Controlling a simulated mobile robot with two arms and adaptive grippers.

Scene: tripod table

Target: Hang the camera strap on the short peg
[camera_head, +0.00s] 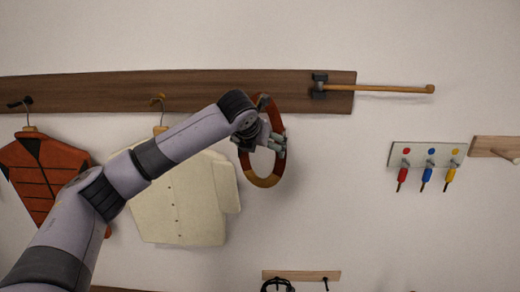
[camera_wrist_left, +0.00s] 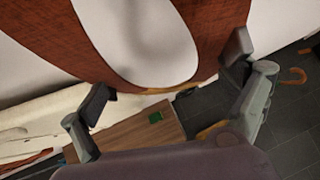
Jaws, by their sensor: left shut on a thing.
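The strap is a red-brown closed loop (camera_head: 262,181) with a tan lower end, in front of the wall in the head view. My left gripper (camera_head: 274,143) is shut on its upper part, and the loop hangs down below. In the left wrist view the strap (camera_wrist_left: 222,25) fills the top, with white wall visible through the loop and my left gripper's fingers (camera_wrist_left: 172,72) on both sides. A short light peg (camera_head: 505,155) sticks out of a brown board (camera_head: 484,145) at the right edge, apart from the strap. My right gripper is not in view.
A long wooden rod (camera_head: 385,89) juts right from the dark rail (camera_head: 200,90). A red jacket (camera_head: 45,165) and a cream jacket (camera_head: 180,200) hang at left. A key board (camera_head: 427,154) stands between strap and short peg. A small rail (camera_head: 301,275) is below.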

